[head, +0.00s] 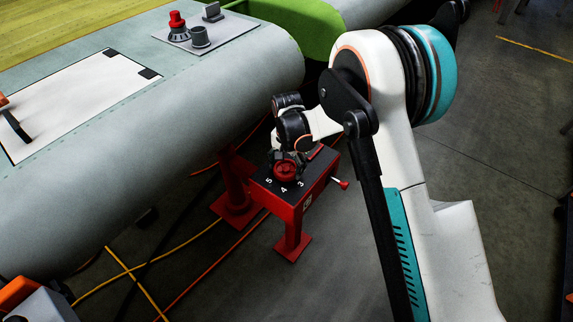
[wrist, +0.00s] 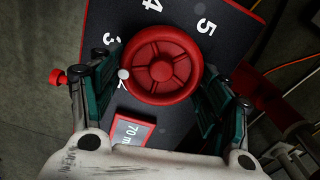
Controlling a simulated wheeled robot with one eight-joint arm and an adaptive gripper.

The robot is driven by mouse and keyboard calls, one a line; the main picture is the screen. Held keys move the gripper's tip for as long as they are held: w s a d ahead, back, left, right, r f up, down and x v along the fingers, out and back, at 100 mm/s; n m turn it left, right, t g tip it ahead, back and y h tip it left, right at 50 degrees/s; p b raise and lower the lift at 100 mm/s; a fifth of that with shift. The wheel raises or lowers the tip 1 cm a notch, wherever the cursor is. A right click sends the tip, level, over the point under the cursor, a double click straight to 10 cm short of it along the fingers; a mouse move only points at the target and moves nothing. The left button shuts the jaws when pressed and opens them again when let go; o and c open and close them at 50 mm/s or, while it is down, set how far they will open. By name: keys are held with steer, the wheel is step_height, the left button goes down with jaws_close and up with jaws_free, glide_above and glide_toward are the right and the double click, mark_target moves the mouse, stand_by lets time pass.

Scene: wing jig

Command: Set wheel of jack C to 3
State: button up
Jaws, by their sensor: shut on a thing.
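The red wheel (wrist: 162,66) sits on the dark top of the red jack (wrist: 178,128). Its rim has a white ball-like mark (wrist: 123,74) at the left, beside a partly covered digit that looks like 2 and below the white 3 (wrist: 108,40). The digits 4 and 5 lie farther around. My gripper (wrist: 160,78) is shut on the wheel, one teal finger on each side of the rim. In the head view my gripper (head: 285,160) reaches down onto the wheel (head: 286,171) from above. The jack's side label (head: 307,203) is too small to read surely.
A display reading "70 m", partly cut off, (wrist: 134,130) lies on the jack top. A red-knobbed lever (head: 342,184) sticks out of the jack's side. The grey wing (head: 190,100) stands close behind and left. Cables (head: 165,255) run over the floor.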

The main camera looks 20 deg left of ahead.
mark_target(288, 167)
steer(key=shift+d+m, duration=0.1)
steer(key=shift+m, duration=1.7)
steer(key=o, duration=1.1)
steer(key=shift+c, duration=0.2)
steer(key=shift+r, duration=0.1)
step_height(288, 167, up, 12)
